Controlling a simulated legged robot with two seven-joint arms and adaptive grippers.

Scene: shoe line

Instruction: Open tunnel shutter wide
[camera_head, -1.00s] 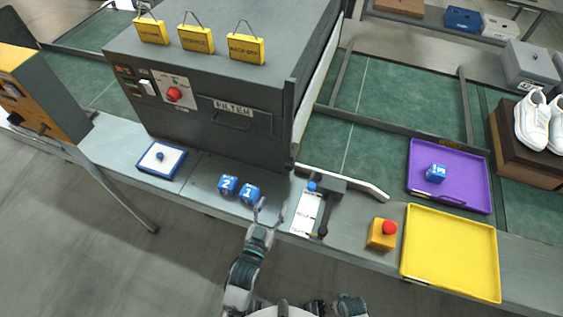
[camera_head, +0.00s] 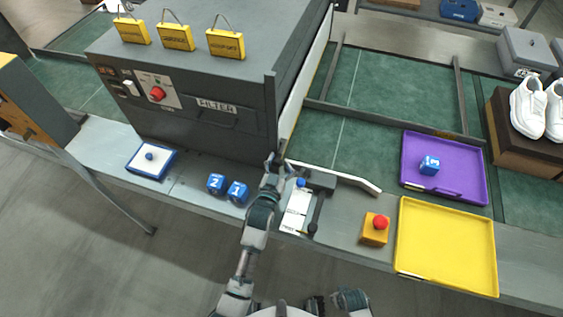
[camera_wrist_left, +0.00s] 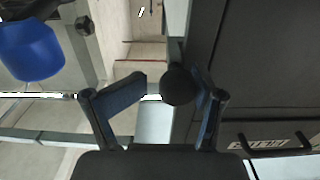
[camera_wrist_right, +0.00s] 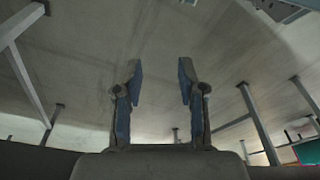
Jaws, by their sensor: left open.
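The grey tunnel (camera_head: 200,85) stands at the left of the belt. A pale panel (camera_head: 306,75) at its right end looks like the shutter. My left gripper (camera_head: 276,162) is at the tunnel's lower right front corner. In the left wrist view its fingers are open on either side of a dark round knob (camera_wrist_left: 178,86); I cannot tell whether they touch it. What the knob is fixed to is hidden. My right gripper (camera_wrist_right: 160,82) is open and empty, low in front of the bench.
A red button (camera_head: 380,222), yellow tray (camera_head: 445,250) and purple tray (camera_head: 472,185) are farther right.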

